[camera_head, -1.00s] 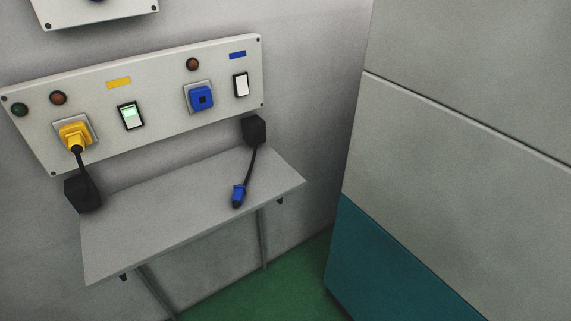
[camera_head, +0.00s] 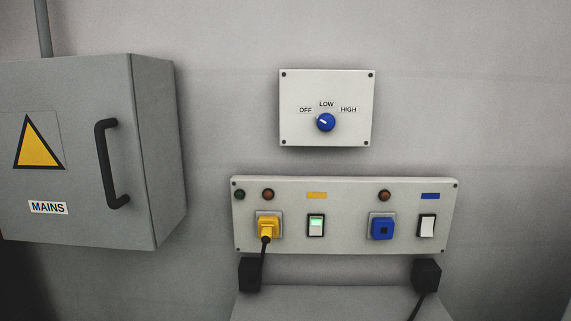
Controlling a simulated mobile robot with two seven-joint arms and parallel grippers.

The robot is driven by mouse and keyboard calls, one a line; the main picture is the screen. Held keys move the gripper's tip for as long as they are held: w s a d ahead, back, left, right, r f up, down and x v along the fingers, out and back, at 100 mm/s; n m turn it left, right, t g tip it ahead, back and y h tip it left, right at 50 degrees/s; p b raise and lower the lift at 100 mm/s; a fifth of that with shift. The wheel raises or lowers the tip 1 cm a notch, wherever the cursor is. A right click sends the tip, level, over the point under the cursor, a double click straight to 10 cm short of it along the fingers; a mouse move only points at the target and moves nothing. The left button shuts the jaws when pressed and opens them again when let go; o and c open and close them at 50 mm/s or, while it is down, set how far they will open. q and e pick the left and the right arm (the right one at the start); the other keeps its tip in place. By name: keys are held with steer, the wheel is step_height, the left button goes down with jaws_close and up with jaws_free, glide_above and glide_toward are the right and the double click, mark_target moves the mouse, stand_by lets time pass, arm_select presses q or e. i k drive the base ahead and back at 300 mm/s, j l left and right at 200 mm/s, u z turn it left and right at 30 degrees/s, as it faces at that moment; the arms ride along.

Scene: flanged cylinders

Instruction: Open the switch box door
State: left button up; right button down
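A grey switch box (camera_head: 90,95) marked MAINS, with a yellow warning triangle, is on the wall at the left of the head view. Its door (camera_head: 75,220) appears shut. A black vertical bar handle (camera_head: 112,165) is on the right part of the door. The left edge of the box is cut off by the frame. Neither of my grippers is in view.
A rotary switch panel (camera_head: 355,100) with a blue knob is on the wall right of the box. Below it is a socket panel (camera_head: 345,240) with a yellow plug inserted. A shelf (camera_head: 330,305) juts out underneath. A conduit (camera_head: 43,28) rises above the box.

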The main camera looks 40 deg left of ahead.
mark_target(73, 174)
steer(key=u, duration=2.4)
